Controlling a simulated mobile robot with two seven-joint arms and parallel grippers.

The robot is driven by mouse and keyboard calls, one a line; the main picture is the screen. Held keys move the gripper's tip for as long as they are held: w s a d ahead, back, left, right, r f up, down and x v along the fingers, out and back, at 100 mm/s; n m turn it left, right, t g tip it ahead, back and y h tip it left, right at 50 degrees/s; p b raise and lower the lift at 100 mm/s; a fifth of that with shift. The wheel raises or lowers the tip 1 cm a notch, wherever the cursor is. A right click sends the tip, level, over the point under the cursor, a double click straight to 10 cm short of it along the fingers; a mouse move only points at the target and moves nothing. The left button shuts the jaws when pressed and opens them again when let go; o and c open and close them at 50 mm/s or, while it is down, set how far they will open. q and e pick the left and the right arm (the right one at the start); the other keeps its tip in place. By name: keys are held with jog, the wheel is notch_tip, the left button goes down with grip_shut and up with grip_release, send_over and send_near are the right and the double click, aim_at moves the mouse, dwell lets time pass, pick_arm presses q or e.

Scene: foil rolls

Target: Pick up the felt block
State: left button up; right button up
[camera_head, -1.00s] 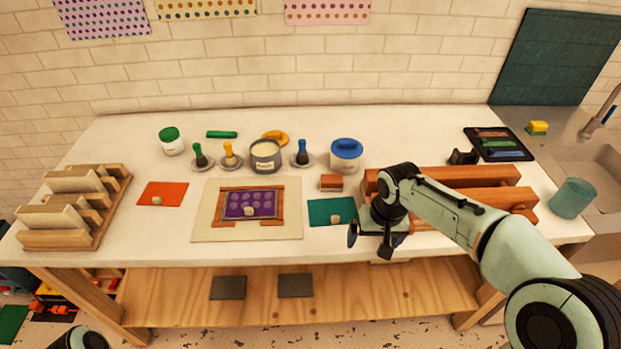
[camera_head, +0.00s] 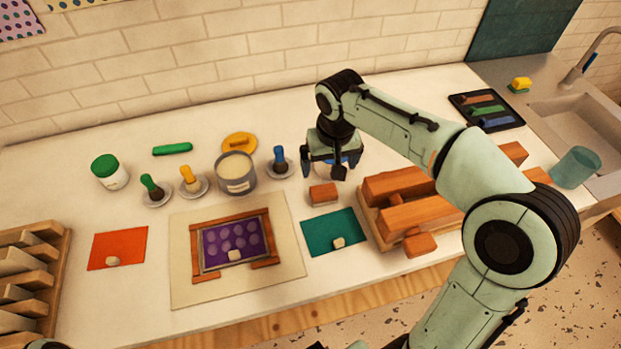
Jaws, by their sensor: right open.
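A small reddish-brown block (camera_head: 323,193), which I take for the felt block, lies on the white worktop just above the green sheet. Its felt face cannot be made out. My right gripper (camera_head: 323,172) is open, fingers pointing down, just above and behind the block in the picture. It appears empty and apart from the block. It covers most of the blue-lidded tub (camera_head: 354,160). My left gripper is not in view.
A wooden rack with brown bars (camera_head: 400,186) stands right of the block. The green sheet (camera_head: 331,232) lies below it, the purple printing plate (camera_head: 233,243) lower left. A grey tin (camera_head: 236,174) and a blue-handled tool (camera_head: 280,160) stand to the left.

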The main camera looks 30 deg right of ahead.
send_over(324, 190)
jog(key=s, duration=0.1)
jog(key=f, duration=0.7)
jog(key=shift+s+b, duration=0.2)
jog(key=shift+b, duration=0.15)
jog(key=shift+w+f, duration=0.25)
jog(key=shift+f, duration=0.75)
jog(key=shift+w+f, duration=0.2)
jog(key=shift+f, duration=0.8)
jog(key=shift+w+f, duration=0.25)
jog(key=shift+f, duration=0.75)
jog(key=c, duration=1)
